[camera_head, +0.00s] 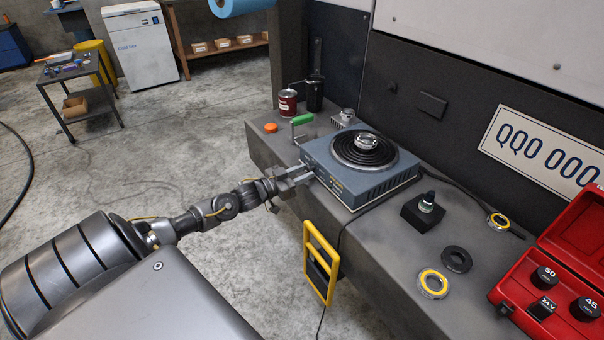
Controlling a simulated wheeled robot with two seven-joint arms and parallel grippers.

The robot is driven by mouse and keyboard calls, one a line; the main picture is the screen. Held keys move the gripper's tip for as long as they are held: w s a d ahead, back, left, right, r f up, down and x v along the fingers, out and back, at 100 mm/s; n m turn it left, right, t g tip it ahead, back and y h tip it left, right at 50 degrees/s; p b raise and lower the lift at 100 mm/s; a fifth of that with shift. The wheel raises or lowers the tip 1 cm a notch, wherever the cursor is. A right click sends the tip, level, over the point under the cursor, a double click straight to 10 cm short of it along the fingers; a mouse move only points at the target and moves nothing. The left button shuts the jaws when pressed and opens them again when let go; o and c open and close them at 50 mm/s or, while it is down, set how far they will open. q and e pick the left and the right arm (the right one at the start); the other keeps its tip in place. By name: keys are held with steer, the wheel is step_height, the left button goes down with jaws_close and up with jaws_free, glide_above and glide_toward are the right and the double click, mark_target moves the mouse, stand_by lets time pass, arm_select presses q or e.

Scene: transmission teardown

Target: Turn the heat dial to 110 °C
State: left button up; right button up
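The blue-grey hot plate (385,178) sits on the dark bench, with a round black coil (345,158) on its top. A small metal ring-shaped part (367,142) rests at the middle of the coil. My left gripper (308,171) is at the left part of the hot plate's front face, its fingertips touching or very close to it. The heat dial cannot be made out; the fingers may cover it. Whether the fingers are closed on something is too small to tell. My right gripper is not in view.
A black block (420,215), rings (433,283) and a red case (515,292) lie to the right. A yellow frame (318,262) hangs at the bench front.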

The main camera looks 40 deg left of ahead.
arm_select(q)
steer(key=c, duration=0.4)
steer(key=shift+c, duration=0.2)
